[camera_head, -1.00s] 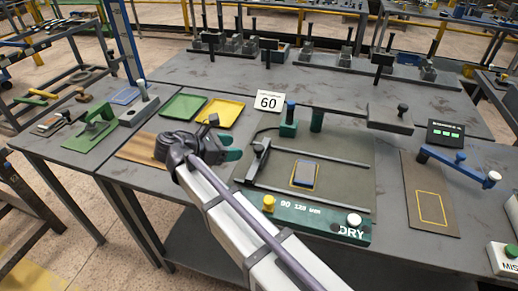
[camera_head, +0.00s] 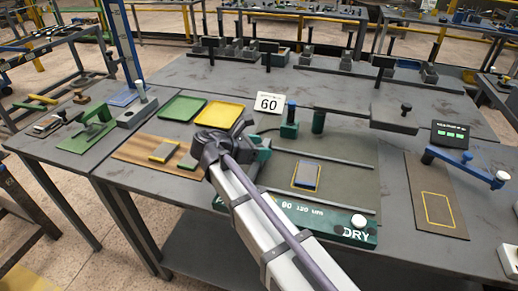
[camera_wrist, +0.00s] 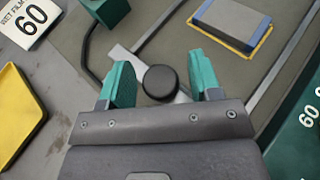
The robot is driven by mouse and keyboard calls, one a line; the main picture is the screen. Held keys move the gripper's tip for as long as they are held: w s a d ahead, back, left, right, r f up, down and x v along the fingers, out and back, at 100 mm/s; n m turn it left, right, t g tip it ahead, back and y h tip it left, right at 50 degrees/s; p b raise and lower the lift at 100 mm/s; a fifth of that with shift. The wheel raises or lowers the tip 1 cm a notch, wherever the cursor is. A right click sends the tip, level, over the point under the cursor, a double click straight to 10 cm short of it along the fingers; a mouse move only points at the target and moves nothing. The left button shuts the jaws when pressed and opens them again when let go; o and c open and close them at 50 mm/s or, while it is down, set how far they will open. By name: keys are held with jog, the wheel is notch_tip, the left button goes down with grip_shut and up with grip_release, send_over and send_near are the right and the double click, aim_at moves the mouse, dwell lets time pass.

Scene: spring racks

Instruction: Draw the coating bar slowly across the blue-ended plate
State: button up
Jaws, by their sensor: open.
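The blue-ended plate (camera_head: 306,175) lies flat inside a yellow outline on the bed of the green coating rig (camera_head: 358,236). It also shows at the top of the wrist view (camera_wrist: 230,22), grey with a blue end. The coating bar (camera_wrist: 124,57) is a pale metal bar with a round black knob (camera_wrist: 160,83). It lies beside the plate, apart from it. My gripper (camera_wrist: 162,76) is open, with its green jaws on either side of the knob and gaps visible. In the head view my arm hides the bar and most of my gripper (camera_head: 262,153).
Two rails (camera_head: 325,158) flank the plate. A "60" card (camera_head: 269,103) and green posts (camera_head: 318,122) stand behind. Green (camera_head: 182,107) and yellow (camera_head: 219,113) trays lie left. A blue lever (camera_head: 465,165) stands right.

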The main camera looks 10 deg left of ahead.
grip_shut()
dwell(0.4)
jog(key=shift+s+d, duration=0.1)
